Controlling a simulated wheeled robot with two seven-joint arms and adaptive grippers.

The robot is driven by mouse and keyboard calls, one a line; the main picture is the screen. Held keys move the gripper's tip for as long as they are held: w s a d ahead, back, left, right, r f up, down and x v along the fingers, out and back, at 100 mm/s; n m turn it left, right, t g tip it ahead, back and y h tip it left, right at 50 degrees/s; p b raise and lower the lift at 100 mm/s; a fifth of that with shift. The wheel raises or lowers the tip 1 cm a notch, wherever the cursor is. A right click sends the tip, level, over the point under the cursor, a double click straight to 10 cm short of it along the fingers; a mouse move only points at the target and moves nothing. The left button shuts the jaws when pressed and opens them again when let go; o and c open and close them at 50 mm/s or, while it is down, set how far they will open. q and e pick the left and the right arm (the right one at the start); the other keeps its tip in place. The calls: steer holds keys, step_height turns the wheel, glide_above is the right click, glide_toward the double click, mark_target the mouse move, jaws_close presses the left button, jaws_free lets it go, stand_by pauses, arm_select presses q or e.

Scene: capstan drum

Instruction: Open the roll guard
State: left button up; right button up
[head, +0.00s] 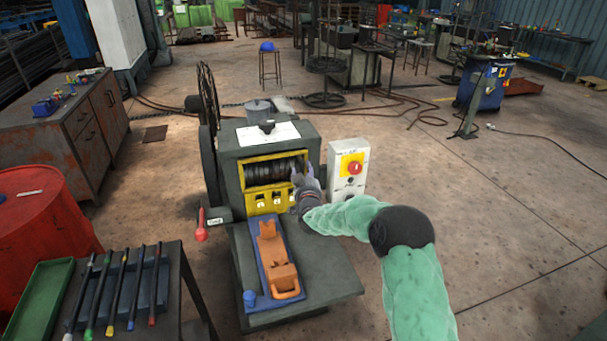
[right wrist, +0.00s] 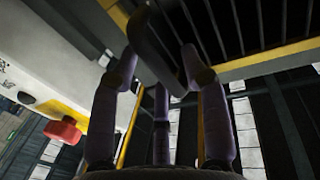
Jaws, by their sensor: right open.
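The roll guard (head: 277,158) is a yellow frame on the front of the dark grey machine, with dark ridged rolls behind it. In the right wrist view the guard's yellow edge (right wrist: 262,60) and dark bars show at the top. A dark handle-like bar (right wrist: 152,45) reaches down between my fingers there; I cannot tell whether they touch it. My right gripper (head: 302,173) is open at the right end of the guard. Its purple-grey fingers (right wrist: 165,75) stand spread in the wrist view. My left gripper is not in view.
A white control box (head: 347,183) with a red knob (head: 355,168) stands close right of the gripper; the knob also shows in the wrist view (right wrist: 62,131). A tool table (head: 180,290) stands at front left.

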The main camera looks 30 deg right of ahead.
steer(key=shift+w+d, duration=0.15)
steer(key=shift+w, duration=0.2)
jaws_close()
steer(key=shift+s, duration=0.15)
